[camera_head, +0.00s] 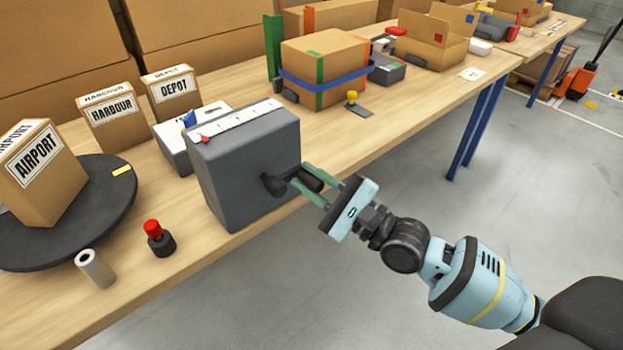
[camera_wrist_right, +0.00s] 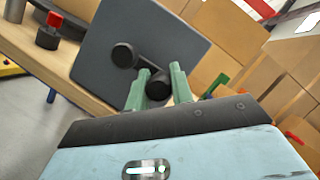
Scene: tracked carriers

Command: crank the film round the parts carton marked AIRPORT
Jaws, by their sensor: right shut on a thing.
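The brown carton marked AIRPORT (camera_head: 42,172) stands upright on a dark round turntable (camera_head: 112,205) at the left of the bench. I make out no film around its visible faces. A grey crank box (camera_head: 248,165) stands to the right of it. A black crank arm with a handle (camera_head: 313,178) sticks out of its front face. My right gripper (camera_head: 298,175) is shut on the crank handle, with its green fingers on either side of it. The wrist view shows the gripper (camera_wrist_right: 159,76) at the handle (camera_wrist_right: 159,90) in front of the box (camera_wrist_right: 110,50). My left gripper is not in view.
Cartons marked HARBOUR (camera_head: 110,115) and DEPOT (camera_head: 172,93) stand behind. A red-topped knob (camera_head: 154,230) and a small pale roll (camera_head: 95,268) stand near the bench's front edge. A blue-strapped carton (camera_head: 330,60) is farther right. The floor at right is mostly clear.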

